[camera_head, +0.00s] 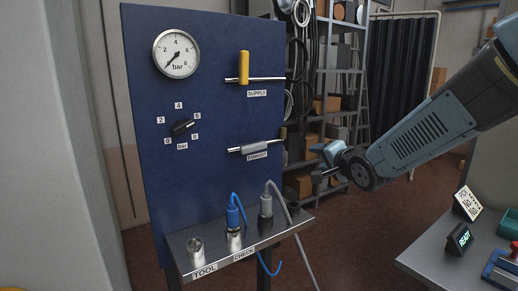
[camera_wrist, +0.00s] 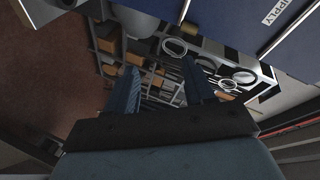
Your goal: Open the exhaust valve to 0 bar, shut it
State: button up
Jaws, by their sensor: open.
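The exhaust valve has a grey handle (camera_head: 254,147) lying along its pipe on the blue panel (camera_head: 210,185), above the EXHAUST label (camera_head: 257,156). The round bar gauge (camera_head: 176,54) has its needle pointing to the lower left, near the bottom of its scale. The supply valve's yellow handle (camera_head: 243,67) stands upright across its pipe. My gripper (camera_head: 322,165) is open and empty, to the right of the exhaust valve and apart from it. Its two fingers also show in the wrist view (camera_wrist: 160,88), with nothing between them but distant shelves.
A black knob (camera_head: 182,127) with a bar scale sits left of the valves. Blue and grey plugs with hoses stand on the metal ledge (camera_head: 218,240) below. Shelves (camera_head: 340,90) stand behind.

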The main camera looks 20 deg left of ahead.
aim_at(261, 148)
jog(key=a+f+m+g+y, duration=0.1)
jog(key=a+m+y, duration=0.1)
jog(key=a+y, duration=0.65)
jog(key=w+a+h, duration=0.1)
jog(key=w+a, duration=0.2)
jog(key=a, duration=0.1)
jog(key=w+a+h, duration=0.1)
jog(key=w+a, duration=0.1)
jog(key=a, duration=0.2)
jog(key=w+a+h, duration=0.1)
jog(key=w+a, duration=0.2)
jog(key=a, duration=0.1)
jog(key=shift+w+a+f, duration=0.2)
jog(key=shift+w+a, duration=0.05)
jog(key=shift+w, duration=0.05)
grip_shut()
jog(key=shift+d+f, duration=0.15)
jog(key=shift+w+d+n, duration=0.1)
jog(key=shift+w+n, duration=0.05)
jog(key=shift+n, duration=0.15)
